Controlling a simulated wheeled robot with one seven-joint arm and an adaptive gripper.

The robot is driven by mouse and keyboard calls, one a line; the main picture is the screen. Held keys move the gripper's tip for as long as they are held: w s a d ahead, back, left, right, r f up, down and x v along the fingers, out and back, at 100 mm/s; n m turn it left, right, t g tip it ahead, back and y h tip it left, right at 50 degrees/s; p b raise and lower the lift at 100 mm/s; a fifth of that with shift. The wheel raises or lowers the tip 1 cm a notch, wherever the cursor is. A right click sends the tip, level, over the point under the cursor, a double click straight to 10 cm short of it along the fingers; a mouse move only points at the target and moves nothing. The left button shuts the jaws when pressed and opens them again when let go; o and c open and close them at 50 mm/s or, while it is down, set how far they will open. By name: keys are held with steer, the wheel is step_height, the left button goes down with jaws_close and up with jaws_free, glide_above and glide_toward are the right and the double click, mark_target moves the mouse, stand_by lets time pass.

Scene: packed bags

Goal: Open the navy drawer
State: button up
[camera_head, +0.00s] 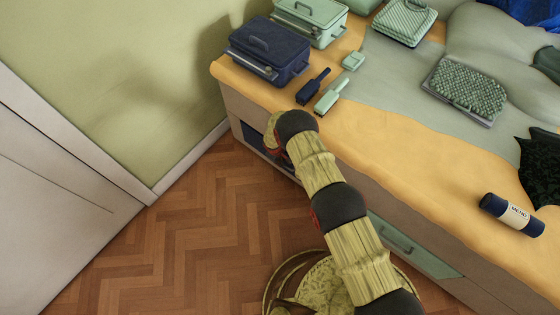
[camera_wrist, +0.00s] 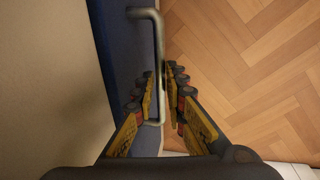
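The navy drawer (camera_head: 254,139) is low in the near side of the bed base at its left end, mostly hidden behind my arm in the head view. In the wrist view its navy front (camera_wrist: 121,60) runs down the left, with a pale metal bar handle (camera_wrist: 157,45) standing off it. My gripper (camera_wrist: 160,72) has one finger on each side of the bar, and both fingertips lie close against it. My gripper also shows from behind at the drawer in the head view (camera_head: 275,138). I cannot see clearly whether the drawer front is flush.
A mint drawer (camera_head: 412,248) with a handle is farther right in the same base. Above are a navy case (camera_head: 268,52), brushes (camera_head: 314,86) and a navy roll (camera_head: 511,214). The wooden floor (camera_head: 180,240) before the drawer is clear; a wall (camera_head: 130,70) stands left.

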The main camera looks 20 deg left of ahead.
jaws_close()
stand_by(0.5)
